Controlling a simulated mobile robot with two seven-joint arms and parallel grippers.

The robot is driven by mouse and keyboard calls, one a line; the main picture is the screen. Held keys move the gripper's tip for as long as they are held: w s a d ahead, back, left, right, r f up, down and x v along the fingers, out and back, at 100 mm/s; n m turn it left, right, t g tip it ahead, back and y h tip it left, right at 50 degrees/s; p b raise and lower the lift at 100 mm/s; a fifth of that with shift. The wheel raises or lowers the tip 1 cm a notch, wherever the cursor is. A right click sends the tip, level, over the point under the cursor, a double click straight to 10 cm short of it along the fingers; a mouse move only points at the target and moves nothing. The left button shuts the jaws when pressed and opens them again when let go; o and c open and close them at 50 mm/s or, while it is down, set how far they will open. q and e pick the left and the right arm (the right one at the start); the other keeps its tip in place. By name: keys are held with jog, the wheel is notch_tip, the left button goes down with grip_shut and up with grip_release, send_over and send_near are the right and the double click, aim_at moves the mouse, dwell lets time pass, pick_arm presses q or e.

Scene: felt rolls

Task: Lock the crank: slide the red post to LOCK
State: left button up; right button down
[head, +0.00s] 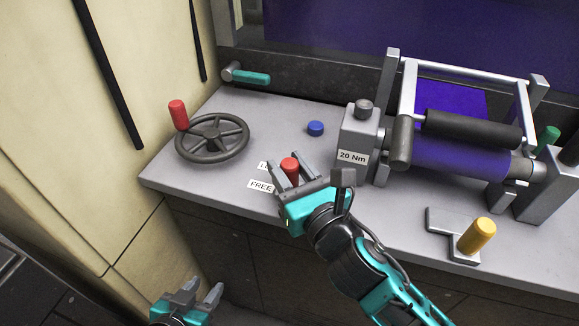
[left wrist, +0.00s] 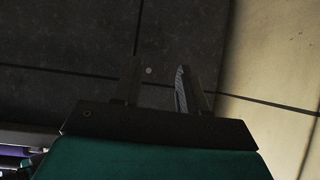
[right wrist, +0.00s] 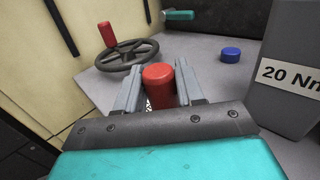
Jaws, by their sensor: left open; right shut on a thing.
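The red post (head: 290,169) stands on the counter beside a FREE label (head: 260,186) and a second label (head: 263,165) that is mostly hidden. My right gripper (head: 287,172) is shut on the red post, with a finger on each side; the right wrist view shows the post's red top (right wrist: 158,76) between the fingers. The crank is a dark handwheel (head: 212,138) with a red handle (head: 178,114) at the counter's left end. My left gripper (head: 195,294) is open and empty, low in front of the counter. The left wrist view shows only dark floor or panel between its fingers.
A grey block marked 20 Nm (head: 353,157) stands just right of the post. A blue button (head: 315,128) lies behind it, and a teal lever (head: 250,77) is at the back. A yellow knob (head: 477,236) and a roller frame (head: 465,75) are to the right.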

jog(key=shift+w, duration=0.1)
jog(key=w, duration=0.1)
jog(key=w+d+p, duration=0.1)
jog(key=w, duration=0.1)
jog(key=w+p, duration=0.1)
jog(key=shift+w+d+r, duration=0.1)
jog(key=shift+w+d, duration=0.15)
jog(key=shift+d, duration=0.05)
jog(key=shift+w, duration=0.2)
pick_arm(q)
jog(key=shift+s+a+r+y, duration=0.3)
jog(key=shift+s+a+r, duration=0.15)
jog(key=shift+a, duration=0.1)
pick_arm(e)
jog(key=shift+d, duration=0.1)
jog(key=c, duration=1.1)
grip_release()
jog(key=o, duration=0.3)
jog(key=shift+w, duration=0.1)
pick_arm(q)
jog(key=shift+w+d, duration=0.1)
jog(key=shift+d, duration=0.05)
